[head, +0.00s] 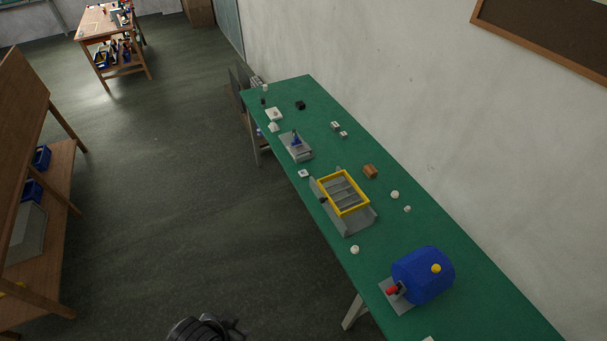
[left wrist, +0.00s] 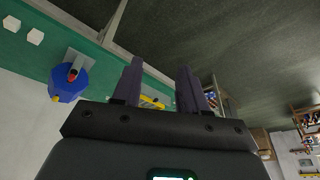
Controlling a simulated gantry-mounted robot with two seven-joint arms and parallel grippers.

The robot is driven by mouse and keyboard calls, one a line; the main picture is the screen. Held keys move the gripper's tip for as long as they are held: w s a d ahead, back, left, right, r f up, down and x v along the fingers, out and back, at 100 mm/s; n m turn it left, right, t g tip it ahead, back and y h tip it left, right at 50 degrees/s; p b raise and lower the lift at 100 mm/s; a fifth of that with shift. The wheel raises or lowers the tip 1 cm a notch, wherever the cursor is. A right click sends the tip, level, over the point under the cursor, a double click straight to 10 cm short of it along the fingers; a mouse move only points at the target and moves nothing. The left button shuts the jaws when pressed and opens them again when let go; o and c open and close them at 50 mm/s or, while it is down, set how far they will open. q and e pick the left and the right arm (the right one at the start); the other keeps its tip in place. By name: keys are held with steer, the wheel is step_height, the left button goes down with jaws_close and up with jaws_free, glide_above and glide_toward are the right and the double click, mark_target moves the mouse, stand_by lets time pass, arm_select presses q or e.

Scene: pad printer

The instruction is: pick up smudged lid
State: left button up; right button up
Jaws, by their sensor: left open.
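Several small white pieces lie on the green bench, among them one at its near edge (head: 355,249), one by the wall side (head: 395,195) and a smaller one (head: 407,209). I cannot tell which is the smudged lid; no smudge shows at this size. My left gripper (left wrist: 158,88) is open and empty in the left wrist view, with its two dark fingers apart and away from the bench. A dark part of my own arm shows at the bottom edge of the head view. My right gripper is not in view.
On the green bench (head: 470,290) stand a blue drum-like machine (head: 425,275), a yellow-framed tray (head: 334,177), a brown block (head: 370,171) and a grey fixture with a blue part (head: 296,146). Two white blocks (left wrist: 35,36) show in the left wrist view. A wooden shelf (head: 45,240) stands left; the floor between is clear.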

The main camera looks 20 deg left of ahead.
arm_select(q)
steer(key=shift+o, duration=0.4)
steer(key=o, duration=0.6)
steer(key=shift+c, duration=0.2)
